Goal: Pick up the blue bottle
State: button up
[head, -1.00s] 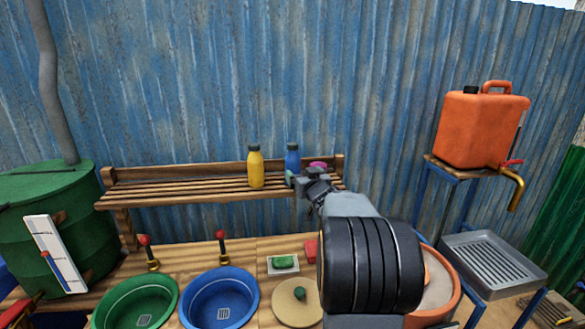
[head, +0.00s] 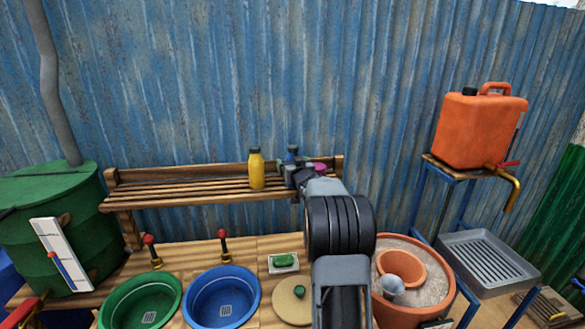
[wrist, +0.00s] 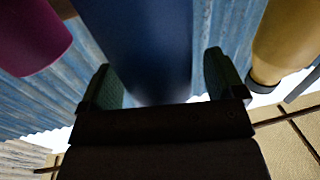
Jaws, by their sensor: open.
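The blue bottle (head: 292,152) stands on the wooden shelf (head: 160,195), with its lower part hidden behind my gripper (head: 294,174). In the wrist view the blue bottle (wrist: 140,45) fills the space between the two fingers of my gripper (wrist: 160,76). The fingers are open, one on each side of the bottle, and I see space beside it. I cannot tell whether either finger touches it.
A yellow bottle (head: 256,170) stands close to the left of the blue one. A pink item (head: 319,168) sits close to its right. The corrugated wall (head: 200,80) is behind the shelf. Basins (head: 222,297) and a soap dish (head: 283,263) are below.

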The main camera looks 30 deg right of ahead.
jog(key=shift+c, duration=0.3)
jog(key=c, duration=1.1)
jog(key=shift+r, duration=0.15)
